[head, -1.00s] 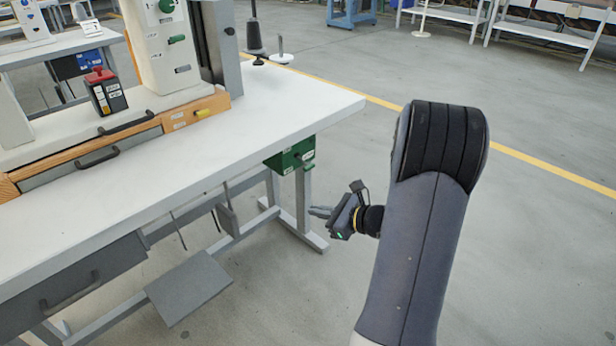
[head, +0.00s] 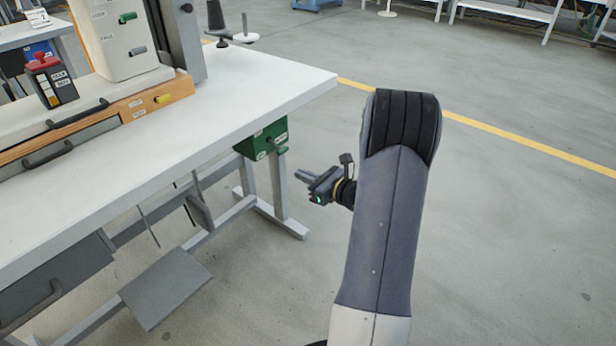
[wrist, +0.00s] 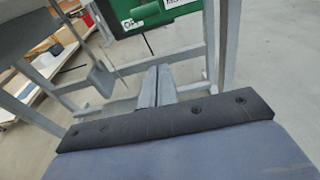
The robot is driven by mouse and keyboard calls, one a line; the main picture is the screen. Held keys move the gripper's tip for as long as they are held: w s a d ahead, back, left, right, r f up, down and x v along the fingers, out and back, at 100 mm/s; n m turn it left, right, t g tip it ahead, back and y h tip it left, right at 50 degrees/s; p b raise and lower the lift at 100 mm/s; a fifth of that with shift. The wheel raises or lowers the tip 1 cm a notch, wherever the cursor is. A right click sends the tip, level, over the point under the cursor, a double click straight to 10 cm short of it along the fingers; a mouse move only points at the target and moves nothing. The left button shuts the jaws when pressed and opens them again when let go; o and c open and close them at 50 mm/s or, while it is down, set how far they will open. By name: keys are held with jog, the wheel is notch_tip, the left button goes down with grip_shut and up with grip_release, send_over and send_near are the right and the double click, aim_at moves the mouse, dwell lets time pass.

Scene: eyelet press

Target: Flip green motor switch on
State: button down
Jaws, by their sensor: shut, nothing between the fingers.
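The green motor switch box (head: 262,138) hangs under the right end of the white table, with white labels and a small green lever (head: 283,150) on its front. The box also shows at the top of the wrist view (wrist: 150,12), partly cut off, with part of an "O" label and "MO" lettering visible. My gripper (head: 303,177) is in front of the box, to its right and a little lower in the head view. Its fingers are together, empty and apart from the box. In the wrist view the closed fingers (wrist: 156,85) point toward the space below the box.
The white table top (head: 250,95) carries the press, with a red-topped black box (head: 50,80) and an orange base. Table legs and a grey pedal plate (head: 165,290) stand below. The floor to the right is open.

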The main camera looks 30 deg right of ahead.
aim_at(276, 146)
jog(key=w+a+r+b, duration=0.2)
jog(key=w+r, duration=0.1)
jog(key=w, duration=0.2)
jog(key=shift+w, duration=0.15)
jog(key=shift+r+p, duration=0.15)
jog(key=shift+p, duration=0.25)
jog(key=shift+d+r+g+p, duration=0.1)
jog(key=shift+g+p, duration=0.2)
jog(key=shift+p, duration=0.25)
